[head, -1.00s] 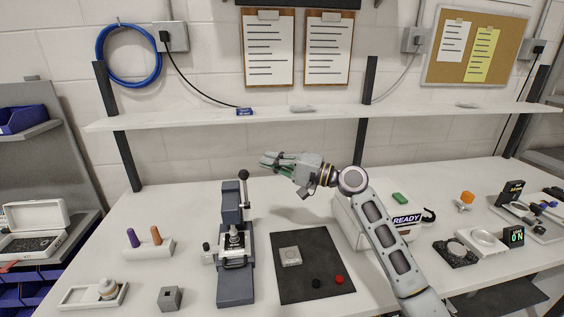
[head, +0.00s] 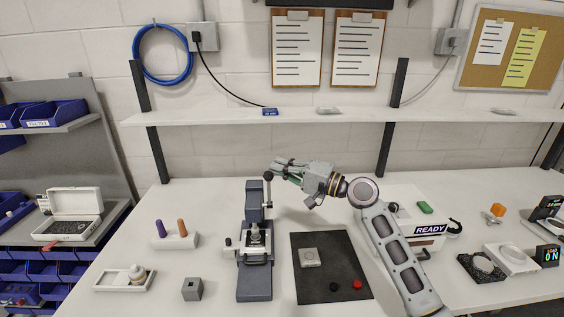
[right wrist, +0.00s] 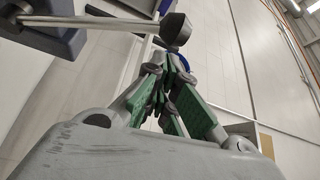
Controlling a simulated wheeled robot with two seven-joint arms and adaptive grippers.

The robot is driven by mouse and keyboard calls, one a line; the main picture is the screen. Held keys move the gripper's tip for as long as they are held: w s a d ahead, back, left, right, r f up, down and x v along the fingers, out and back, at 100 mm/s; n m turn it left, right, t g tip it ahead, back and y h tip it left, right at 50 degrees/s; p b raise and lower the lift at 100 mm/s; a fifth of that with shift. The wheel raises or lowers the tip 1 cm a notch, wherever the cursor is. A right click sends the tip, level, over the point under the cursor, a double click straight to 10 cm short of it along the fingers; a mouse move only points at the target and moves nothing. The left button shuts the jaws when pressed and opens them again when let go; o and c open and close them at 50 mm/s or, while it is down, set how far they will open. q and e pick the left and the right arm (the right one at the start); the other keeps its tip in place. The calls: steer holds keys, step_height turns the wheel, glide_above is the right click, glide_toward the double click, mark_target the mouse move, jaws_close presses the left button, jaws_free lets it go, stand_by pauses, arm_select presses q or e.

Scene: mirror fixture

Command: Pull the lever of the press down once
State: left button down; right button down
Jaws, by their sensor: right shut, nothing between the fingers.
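The press (head: 254,285) is a dark grey-blue arbor press standing on the white bench, left of the dark mat. Its lever (head: 268,192) stands upright at its right side, with a black ball knob (head: 268,175) on top. My right gripper (head: 278,168) is shut and empty, its fingertips beside the knob at the upper right. My left gripper is not in view.
A dark mat (head: 310,285) with a grey block and red and black buttons lies right of the press. A holder (head: 178,242) with purple and orange pegs and a grey cube (head: 192,289) stand left. A shelf (head: 220,117) runs behind.

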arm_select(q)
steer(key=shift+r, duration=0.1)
arm_select(e)
steer(key=shift+s, duration=0.25)
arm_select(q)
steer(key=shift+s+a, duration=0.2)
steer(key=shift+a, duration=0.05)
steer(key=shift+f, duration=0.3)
arm_select(e)
steer(key=shift+s+f, duration=0.1)
